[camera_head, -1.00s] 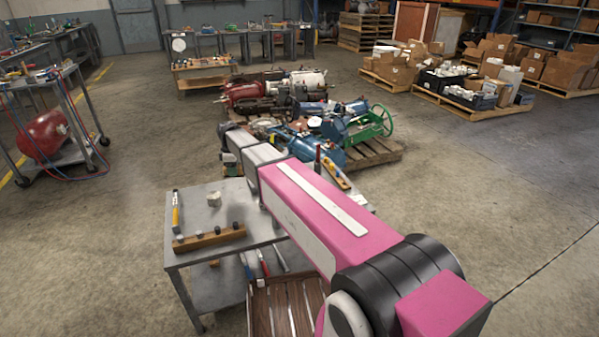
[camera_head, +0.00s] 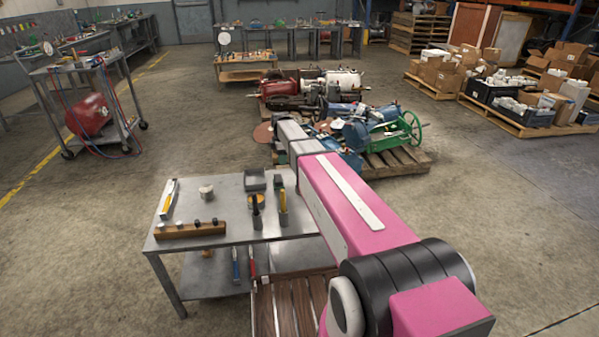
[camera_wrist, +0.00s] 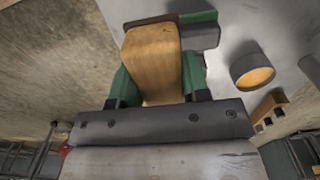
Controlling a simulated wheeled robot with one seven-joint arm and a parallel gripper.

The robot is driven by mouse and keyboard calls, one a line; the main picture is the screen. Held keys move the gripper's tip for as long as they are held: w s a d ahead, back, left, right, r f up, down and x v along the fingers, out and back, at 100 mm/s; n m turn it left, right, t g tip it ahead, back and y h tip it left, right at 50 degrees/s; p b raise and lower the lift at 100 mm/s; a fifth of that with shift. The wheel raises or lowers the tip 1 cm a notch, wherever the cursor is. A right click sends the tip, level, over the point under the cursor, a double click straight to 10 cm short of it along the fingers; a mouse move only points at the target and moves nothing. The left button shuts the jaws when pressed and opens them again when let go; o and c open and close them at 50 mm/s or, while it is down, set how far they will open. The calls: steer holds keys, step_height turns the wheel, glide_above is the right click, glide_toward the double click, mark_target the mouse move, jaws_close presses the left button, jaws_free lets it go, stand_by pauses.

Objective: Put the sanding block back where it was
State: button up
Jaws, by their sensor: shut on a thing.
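In the wrist view my gripper (camera_wrist: 155,85) has green fingers on both sides of a tan, wood-coloured block (camera_wrist: 152,55), which looks like the sanding block. The fingers are shut on it. The grey table top (camera_wrist: 225,25) lies below and to the right in that view. In the head view the same grey table (camera_head: 225,216) stands in front of me. My arm reaches out past its right side, and the gripper and block cannot be made out there.
On the table are a wooden rack (camera_head: 190,230), a yellow-handled tool (camera_head: 169,195), a pale roll (camera_head: 206,192), a grey tray (camera_head: 255,180) and upright tools (camera_head: 256,206) near its right side. Machinery on a pallet (camera_head: 395,160) lies beyond. Floor left of the table is clear.

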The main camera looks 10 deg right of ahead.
steer(key=d+f, duration=0.1)
steer(key=d, duration=0.1)
steer(key=w+d+f, duration=0.1)
steer(key=d+f, duration=0.1)
steer(key=d, duration=0.1)
steer(key=w+d+f, duration=0.1)
steer(key=d+f, duration=0.1)
steer(key=d, duration=0.1)
steer(key=shift+f, duration=1.95)
steer(key=shift+f, duration=0.1)
steer(key=o, duration=0.8)
steer(key=shift+o, duration=0.2)
